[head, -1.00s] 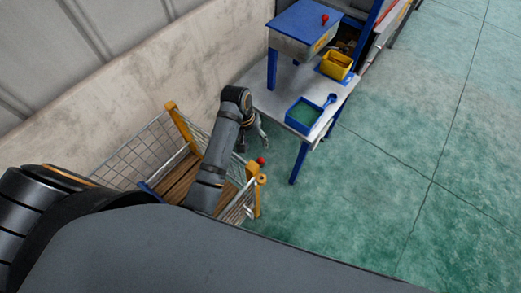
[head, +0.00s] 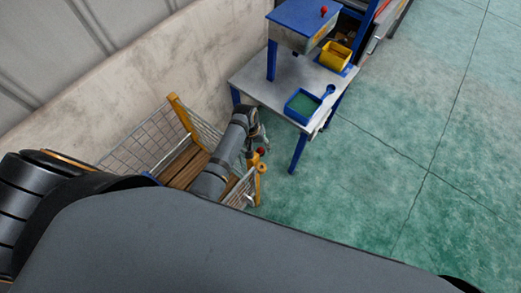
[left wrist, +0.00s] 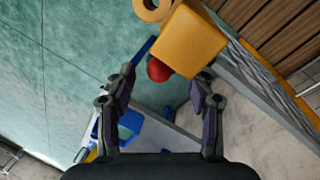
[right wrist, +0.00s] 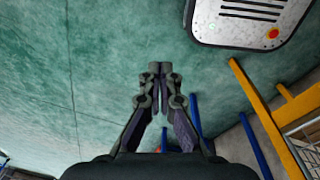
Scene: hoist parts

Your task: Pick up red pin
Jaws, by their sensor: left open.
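A red pin (head: 261,151) with a round head sits at the yellow corner post (head: 257,180) of a wire-sided crate. In the left wrist view the red pin (left wrist: 158,70) shows ahead, between the two fingers and against the yellow post (left wrist: 187,40). My left gripper (head: 263,141) is open and empty, just above the pin in the head view. Its fingers (left wrist: 160,85) stand on either side of the pin, with gaps. My right gripper (right wrist: 160,70) is shut, its fingertips together with nothing visible between them. It is not seen in the head view.
The crate's wooden floor (head: 184,166) lies left of the post. A metal table (head: 262,87) behind holds a blue tray (head: 302,106) and a yellow bin (head: 336,55). Another red knob (head: 323,10) stands on a blue-topped box. Green floor (head: 400,130) to the right is clear.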

